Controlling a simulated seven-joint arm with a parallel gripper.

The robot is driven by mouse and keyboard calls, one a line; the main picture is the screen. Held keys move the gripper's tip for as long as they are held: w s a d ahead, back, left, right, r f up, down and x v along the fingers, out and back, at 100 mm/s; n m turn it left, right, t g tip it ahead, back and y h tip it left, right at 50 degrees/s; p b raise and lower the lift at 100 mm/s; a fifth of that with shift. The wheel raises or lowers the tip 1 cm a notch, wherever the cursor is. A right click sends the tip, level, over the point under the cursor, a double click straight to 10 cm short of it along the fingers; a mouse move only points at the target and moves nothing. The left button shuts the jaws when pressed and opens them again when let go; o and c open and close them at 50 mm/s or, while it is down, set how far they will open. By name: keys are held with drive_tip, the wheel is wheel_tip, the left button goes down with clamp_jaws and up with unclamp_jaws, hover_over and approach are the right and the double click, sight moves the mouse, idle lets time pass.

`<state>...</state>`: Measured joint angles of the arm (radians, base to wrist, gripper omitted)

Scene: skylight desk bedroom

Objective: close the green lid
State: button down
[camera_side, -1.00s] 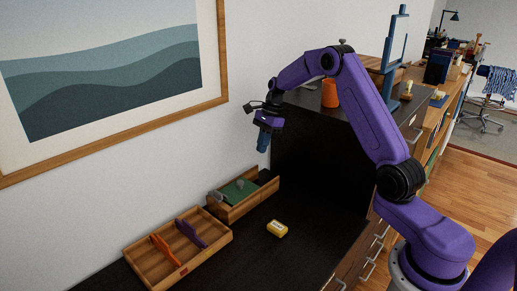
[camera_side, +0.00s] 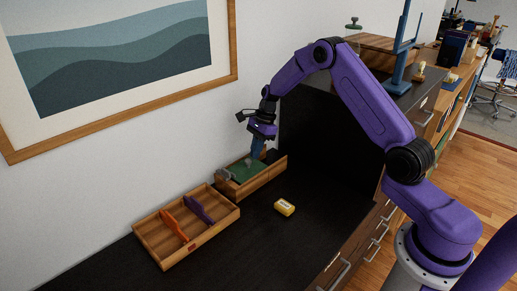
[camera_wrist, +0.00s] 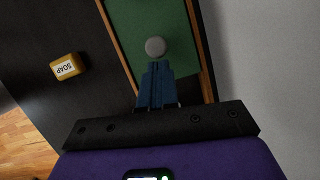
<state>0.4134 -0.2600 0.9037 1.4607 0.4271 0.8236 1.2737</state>
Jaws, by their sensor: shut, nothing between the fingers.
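The green lid (camera_side: 250,173) lies flat in a small wooden box (camera_side: 263,181) on the dark desk, by the wall. In the wrist view the lid (camera_wrist: 132,18) is a green panel between wooden side rails, with a round grey knob (camera_wrist: 155,47) on it. My gripper (camera_side: 251,160) points down over the box, its blue fingers together and empty. In the wrist view the fingertips (camera_wrist: 158,66) are just beside the knob; I cannot tell whether they touch it. The fingers hide part of the lid.
A yellow soap box (camera_side: 284,207) lies on the desk right of the wooden box. A divided wooden tray (camera_side: 160,247) with orange and purple dividers stands at the left. A dark raised cabinet (camera_side: 325,140) stands behind at the right. The desk front is clear.

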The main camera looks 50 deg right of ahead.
drive_tip(key=shift+a+f, duration=0.1)
drive_tip(key=shift+a, duration=1.25)
